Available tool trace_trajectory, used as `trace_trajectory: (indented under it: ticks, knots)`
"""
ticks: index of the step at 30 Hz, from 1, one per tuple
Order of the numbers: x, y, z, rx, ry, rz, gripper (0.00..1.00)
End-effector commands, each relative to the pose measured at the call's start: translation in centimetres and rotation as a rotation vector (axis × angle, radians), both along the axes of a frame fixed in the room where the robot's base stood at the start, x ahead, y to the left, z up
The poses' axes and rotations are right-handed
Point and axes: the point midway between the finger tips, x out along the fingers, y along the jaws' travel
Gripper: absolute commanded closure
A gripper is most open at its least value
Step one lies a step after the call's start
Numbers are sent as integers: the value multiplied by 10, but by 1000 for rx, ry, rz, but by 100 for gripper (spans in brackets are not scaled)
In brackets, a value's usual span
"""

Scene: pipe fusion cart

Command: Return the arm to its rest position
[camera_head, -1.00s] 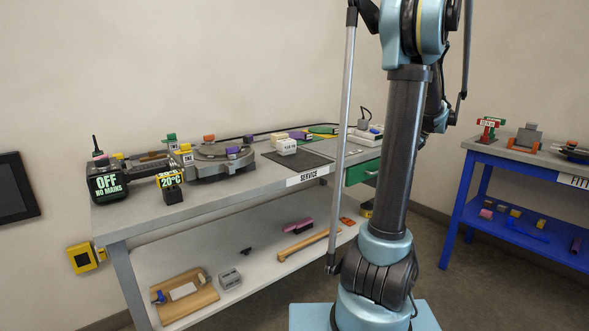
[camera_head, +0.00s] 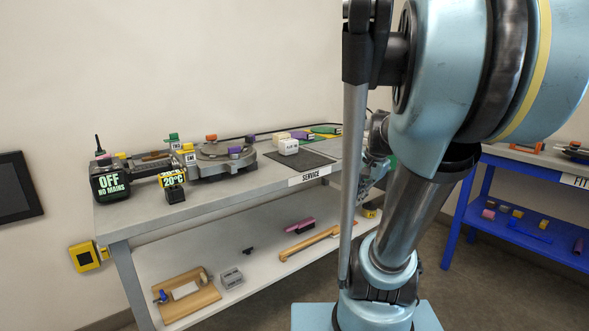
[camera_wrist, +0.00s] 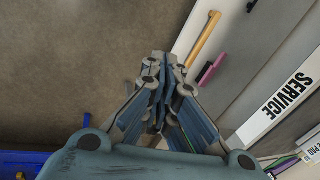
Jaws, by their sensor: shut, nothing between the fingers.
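My gripper (camera_wrist: 161,62) shows in the wrist view with its two fingers together and nothing between them. It hangs over open grey-brown floor, to the left of the service bench's lower shelf in that view. In the head view my arm stands in front of the right end of the service bench (camera_head: 135,220). Its large upper joint is bent and covers the right part of the view. Some grey and blue linkage shows behind my arm near the bench's right end, but I cannot make out the fingertips there.
The bench carries a black unit reading OFF (camera_head: 108,180), a yellow 20°C display (camera_head: 173,181) and a round grey fixture (camera_head: 215,162). Its lower shelf holds a wooden board (camera_head: 203,300) and a wooden bar (camera_head: 310,242). A blue table (camera_head: 467,222) stands at the right. Floor between is clear.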

Motion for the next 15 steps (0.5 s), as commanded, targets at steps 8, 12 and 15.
trace_trajectory:
  ticks: [8, 12, 15]
  knots:
    - [-66, 14, -39, -161, -27, 344, 100]
    - [-93, 15, -59, -234, -36, 507, 100]
    - [-106, 15, -71, -276, -41, 599, 100]
